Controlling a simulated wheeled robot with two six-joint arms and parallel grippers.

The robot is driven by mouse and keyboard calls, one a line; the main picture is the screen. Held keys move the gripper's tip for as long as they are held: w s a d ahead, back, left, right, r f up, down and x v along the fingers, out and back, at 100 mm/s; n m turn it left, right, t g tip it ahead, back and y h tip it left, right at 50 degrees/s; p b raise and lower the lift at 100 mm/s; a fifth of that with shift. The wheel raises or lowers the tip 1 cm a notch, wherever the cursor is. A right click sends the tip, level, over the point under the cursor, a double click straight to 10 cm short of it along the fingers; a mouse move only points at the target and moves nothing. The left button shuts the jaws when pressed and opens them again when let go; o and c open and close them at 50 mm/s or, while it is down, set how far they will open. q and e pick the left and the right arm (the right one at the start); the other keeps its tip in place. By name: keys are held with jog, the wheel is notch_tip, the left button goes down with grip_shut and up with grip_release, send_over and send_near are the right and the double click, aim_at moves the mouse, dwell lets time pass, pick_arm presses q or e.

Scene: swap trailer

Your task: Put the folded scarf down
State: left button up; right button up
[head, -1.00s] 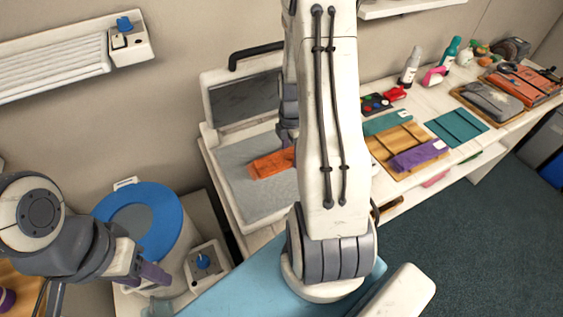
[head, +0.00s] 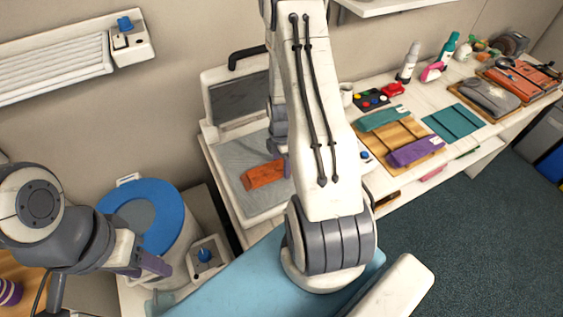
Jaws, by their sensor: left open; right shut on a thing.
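The folded scarf (head: 264,175) is an orange strip over the grey bed (head: 232,158) of the open press. Its right end is hidden behind my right arm. My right gripper (head: 280,147) is mostly hidden by that arm, at the scarf's far right side, and is shut on the scarf. I cannot tell whether the scarf touches the bed. My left gripper (head: 152,266) is open and empty, in front of the blue-ringed drum and well away from the scarf.
The press lid (head: 240,100) stands raised behind the bed. A blue-ringed drum (head: 170,222) and a knob box (head: 207,257) stand at the left. On the right counter, a wooden board (head: 402,133) holds teal and purple folded cloths. The bed's left part is bare.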

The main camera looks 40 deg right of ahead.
aim_at(281, 166)
jog(key=o, duration=1.3)
jog(key=shift+r, duration=0.2)
jog(key=shift+w+r, duration=0.1)
jog(key=shift+r, duration=0.15)
jog(key=shift+r+b, duration=1.25)
jog(key=shift+r, duration=4.45)
